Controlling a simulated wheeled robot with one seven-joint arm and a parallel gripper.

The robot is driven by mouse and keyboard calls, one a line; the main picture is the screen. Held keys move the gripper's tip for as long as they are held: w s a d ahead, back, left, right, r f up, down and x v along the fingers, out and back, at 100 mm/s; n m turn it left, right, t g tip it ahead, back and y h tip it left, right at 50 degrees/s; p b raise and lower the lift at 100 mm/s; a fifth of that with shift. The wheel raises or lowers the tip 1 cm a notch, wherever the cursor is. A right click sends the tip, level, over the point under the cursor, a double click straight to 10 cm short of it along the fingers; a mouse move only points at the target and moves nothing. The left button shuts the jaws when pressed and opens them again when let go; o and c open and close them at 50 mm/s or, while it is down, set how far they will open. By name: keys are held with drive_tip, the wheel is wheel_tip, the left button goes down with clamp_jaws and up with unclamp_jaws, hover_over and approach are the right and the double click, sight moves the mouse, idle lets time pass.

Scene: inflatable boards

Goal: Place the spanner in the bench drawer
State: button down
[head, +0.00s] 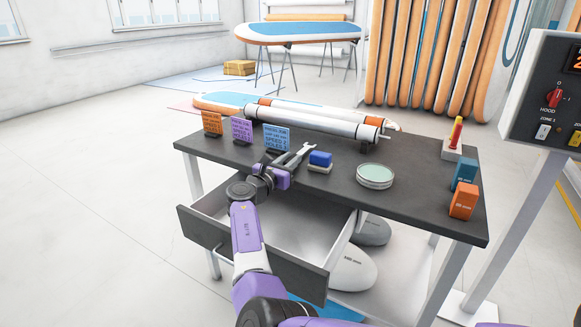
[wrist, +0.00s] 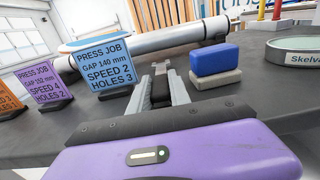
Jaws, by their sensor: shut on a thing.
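The grey spanner (head: 307,148) is held between the fingers of my gripper (head: 288,161). Its open-jawed end points away from the gripper, over the bench top. In the wrist view the spanner (wrist: 160,67) shows between the two grey fingertips (wrist: 160,88), with a dark part between the fingers. Whether it touches the bench top is hard to tell. The bench drawer (head: 330,262) is pulled out below the bench's front edge. Its visible inside looks empty, and my arm hides part of it.
On the dark bench (head: 400,205) stand orange, purple and blue job cards (head: 277,137), a blue block on a grey one (head: 320,160) just right of the spanner, and a round green-topped tin (head: 374,176). A long white roller (head: 325,118) lies behind. Blue and orange boxes (head: 463,201) stand at right.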

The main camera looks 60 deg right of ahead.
drive_tip(key=shift+f, duration=0.5)
drive_tip(key=shift+f, duration=0.2)
drive_tip(key=c, duration=1.2)
unclamp_jaws()
